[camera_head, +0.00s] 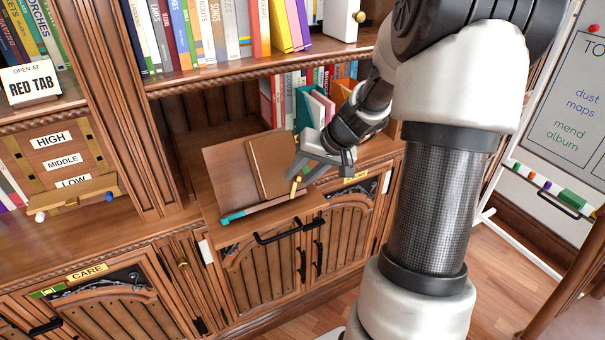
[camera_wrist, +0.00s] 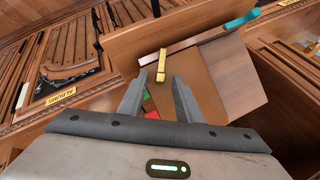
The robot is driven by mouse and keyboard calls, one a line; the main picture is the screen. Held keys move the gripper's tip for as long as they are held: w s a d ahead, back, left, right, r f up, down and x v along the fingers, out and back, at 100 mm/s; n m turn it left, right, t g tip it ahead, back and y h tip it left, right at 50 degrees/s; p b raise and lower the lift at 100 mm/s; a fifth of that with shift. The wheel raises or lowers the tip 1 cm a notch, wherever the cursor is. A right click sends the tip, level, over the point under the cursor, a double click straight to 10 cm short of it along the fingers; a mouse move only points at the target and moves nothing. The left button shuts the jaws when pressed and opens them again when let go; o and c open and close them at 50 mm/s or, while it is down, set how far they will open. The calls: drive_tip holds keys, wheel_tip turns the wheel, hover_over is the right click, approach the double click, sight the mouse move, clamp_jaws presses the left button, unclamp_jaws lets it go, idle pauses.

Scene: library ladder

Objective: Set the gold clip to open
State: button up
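The gold clip (camera_head: 295,187) is a small yellow piece at the right end of the front ledge of a wooden book stand (camera_head: 222,160). A teal clip (camera_head: 232,217) is at the ledge's left end. A brown book (camera_head: 270,165) leans on the stand. My gripper (camera_head: 298,174) is beside the gold clip, in front of the book's right side. In the wrist view, the gold clip (camera_wrist: 161,66) lies just beyond and between the spread fingertips (camera_wrist: 157,82). The gripper is open and empty; I cannot tell whether a finger touches the clip.
The stand rests on a pulled-out wooden shelf (camera_head: 260,222) with a black handle (camera_head: 277,236). Books (camera_head: 315,105) stand in the compartment behind my gripper. A shelf edge (camera_head: 250,72) runs above. A whiteboard (camera_head: 570,110) is at the right. Open floor (camera_head: 495,265) shows at lower right.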

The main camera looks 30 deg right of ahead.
drive_tip(key=shift+c, duration=0.2)
clamp_jaws()
drive_tip(key=shift+d+f, duration=0.1)
drive_tip(key=m+b, duration=0.1)
drive_tip(key=d+f+y+b, duration=0.1)
drive_tip(key=b, duration=0.1)
drive_tip(key=shift+s+m+t+b, duration=0.25)
drive_tip(key=shift+m+t+b, duration=0.05)
drive_tip(key=shift+m, duration=0.1)
drive_tip(key=m+b, duration=0.1)
drive_tip(key=b, duration=0.1)
drive_tip(key=d+f+m+t+y+b, duration=0.1)
drive_tip(key=m, duration=0.1)
drive_tip(key=shift+s+d+f+b, duration=0.1)
drive_tip(key=shift+s+f+b, duration=0.05)
drive_tip(key=shift+s+b, duration=0.25)
drive_tip(key=m+b, duration=0.1)
drive_tip(key=m+t, duration=0.1)
drive_tip(key=s+f+m+y+b, duration=0.1)
drive_tip(key=shift+d+b, duration=0.25)
drive_tip(key=shift+b, duration=0.1)
drive_tip(key=shift+s+d+f+m+t+y+b, duration=0.1)
drive_tip(key=shift+s+f+m+t+y+b, duration=0.1)
drive_tip(key=shift+m+t+b, duration=0.25)
drive_tip(key=shift+s+f+m+t+y+b, duration=0.15)
drive_tip(key=shift+f+m+t+b, duration=0.2)
drive_tip(key=shift+m, duration=0.3)
drive_tip(key=shift+r, duration=0.15)
